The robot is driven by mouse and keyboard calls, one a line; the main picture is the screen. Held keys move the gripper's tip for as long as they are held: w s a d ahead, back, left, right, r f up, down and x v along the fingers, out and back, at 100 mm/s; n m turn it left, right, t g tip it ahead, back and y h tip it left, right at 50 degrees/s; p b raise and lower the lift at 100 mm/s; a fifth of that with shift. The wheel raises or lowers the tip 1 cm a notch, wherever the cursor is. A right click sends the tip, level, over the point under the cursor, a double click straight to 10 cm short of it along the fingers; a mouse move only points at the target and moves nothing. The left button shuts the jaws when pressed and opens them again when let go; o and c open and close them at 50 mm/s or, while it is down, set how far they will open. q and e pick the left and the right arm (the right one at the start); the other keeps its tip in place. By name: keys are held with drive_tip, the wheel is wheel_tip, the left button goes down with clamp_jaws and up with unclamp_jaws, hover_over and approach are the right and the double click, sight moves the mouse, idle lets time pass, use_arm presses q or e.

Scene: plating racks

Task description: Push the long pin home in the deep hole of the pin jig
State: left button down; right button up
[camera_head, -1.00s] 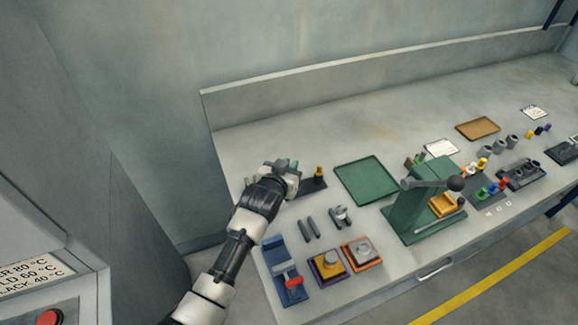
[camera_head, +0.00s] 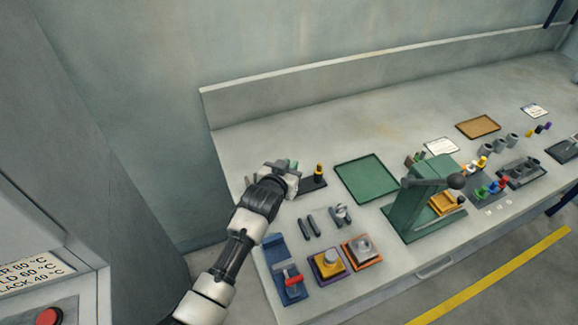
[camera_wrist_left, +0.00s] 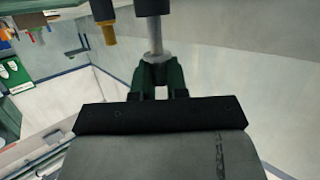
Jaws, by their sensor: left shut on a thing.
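The pin jig (camera_head: 316,183) is a dark block near the left end of the bench, with a yellow pin (camera_head: 318,169) upright on it. My left gripper (camera_head: 292,165) is at the jig's left part and hides much of it in the head view. In the left wrist view, its green fingers (camera_wrist_left: 158,76) are shut on the end of a grey long pin (camera_wrist_left: 155,38). The pin's other end meets a dark cylindrical part of the jig (camera_wrist_left: 148,7); its depth inside cannot be told. The yellow pin (camera_wrist_left: 105,30) shows beside it, apart from the fingers. My right gripper is not in view.
A green tray (camera_head: 367,181) lies right of the jig. Two dark rods (camera_head: 307,227), a grey metal fitting (camera_head: 341,215), a blue fixture (camera_head: 289,285) and two colored button-like blocks (camera_head: 328,262) stand nearer. A green press (camera_head: 408,212) stands further right.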

use_arm(q)
drive_tip(key=shift+f+b, duration=0.7)
drive_tip(key=shift+f, duration=0.5)
drive_tip(key=c, duration=1.4)
unclamp_jaws()
drive_tip(key=o, duration=0.3)
drive_tip(key=shift+s, duration=0.1)
drive_tip(key=shift+o, duration=0.2)
